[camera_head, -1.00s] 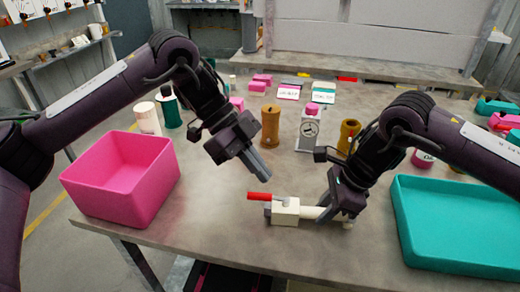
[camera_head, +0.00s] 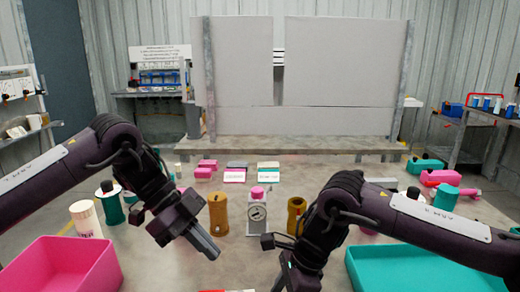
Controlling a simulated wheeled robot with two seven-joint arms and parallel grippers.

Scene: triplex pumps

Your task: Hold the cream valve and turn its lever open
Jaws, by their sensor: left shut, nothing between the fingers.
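My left gripper (camera_head: 207,247) points down and to the right over the table, with its fingers together and nothing between them. The cream valve (camera_head: 241,290) shows only as a sliver at the bottom edge of the head view. A bit of its red lever (camera_head: 212,290) shows there too, below my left fingertips and apart from them. The lever's angle is cut off. My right gripper (camera_head: 291,280) is at the bottom edge, just right of the valve; its fingers are out of the picture, so its hold on the valve is hidden.
A pink bin (camera_head: 65,265) stands at the lower left and a teal tray (camera_head: 420,270) at the lower right. A brown cylinder (camera_head: 218,213), a grey gauge block (camera_head: 257,215) and an ochre cylinder (camera_head: 296,214) stand behind the grippers. Small pink blocks (camera_head: 205,168) lie farther back.

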